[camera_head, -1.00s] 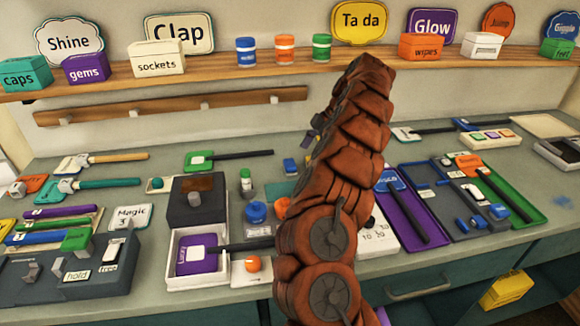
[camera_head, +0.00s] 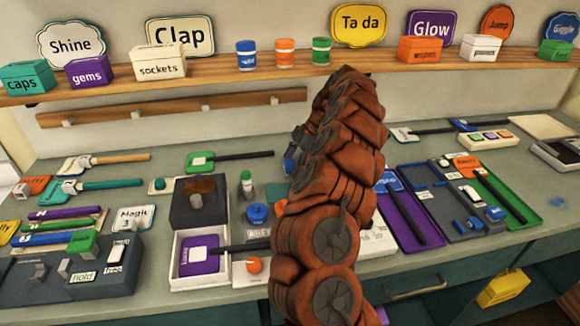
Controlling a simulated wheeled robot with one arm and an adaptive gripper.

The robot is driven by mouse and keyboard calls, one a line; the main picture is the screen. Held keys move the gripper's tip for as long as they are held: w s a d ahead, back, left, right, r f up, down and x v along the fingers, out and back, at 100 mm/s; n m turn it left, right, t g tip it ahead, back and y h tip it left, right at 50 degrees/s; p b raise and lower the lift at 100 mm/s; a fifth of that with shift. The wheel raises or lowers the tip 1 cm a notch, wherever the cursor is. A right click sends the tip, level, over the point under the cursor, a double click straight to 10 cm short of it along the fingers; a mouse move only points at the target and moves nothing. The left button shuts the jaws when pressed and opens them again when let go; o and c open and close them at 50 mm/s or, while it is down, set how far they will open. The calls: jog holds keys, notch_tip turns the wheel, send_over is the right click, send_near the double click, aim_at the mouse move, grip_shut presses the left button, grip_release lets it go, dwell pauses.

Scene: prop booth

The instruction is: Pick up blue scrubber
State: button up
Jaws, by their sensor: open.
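My brown, scaly arm rises through the middle of the view, and its far end bends down behind itself. A round blue item (camera_head: 257,214) stands on the counter left of the arm.
A dark box (camera_head: 198,208) and a white tray (camera_head: 180,283) with a purple paddle (camera_head: 200,254) stand left of the arm. Purple (camera_head: 408,222) and grey (camera_head: 462,225) trays lie to the right. A wooden shelf (camera_head: 205,74) with boxes and signs runs along the back wall.

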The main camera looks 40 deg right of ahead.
jog(key=c, duration=1)
jog(key=shift+r+b, duration=0.45)
jog(key=shift+r, duration=0.05)
jog(key=shift+s+r, duration=0.1)
jog(key=shift+s, duration=0.05)
jog(key=shift+s+a+b, duration=0.35)
jog(key=shift+s+a, duration=0.1)
jog(key=shift+s, duration=0.4)
jog(key=shift+s+a+b, duration=0.3)
jog(key=shift+s+a, duration=0.1)
jog(key=shift+s, duration=0.4)
jog(key=shift+r, duration=6.9)
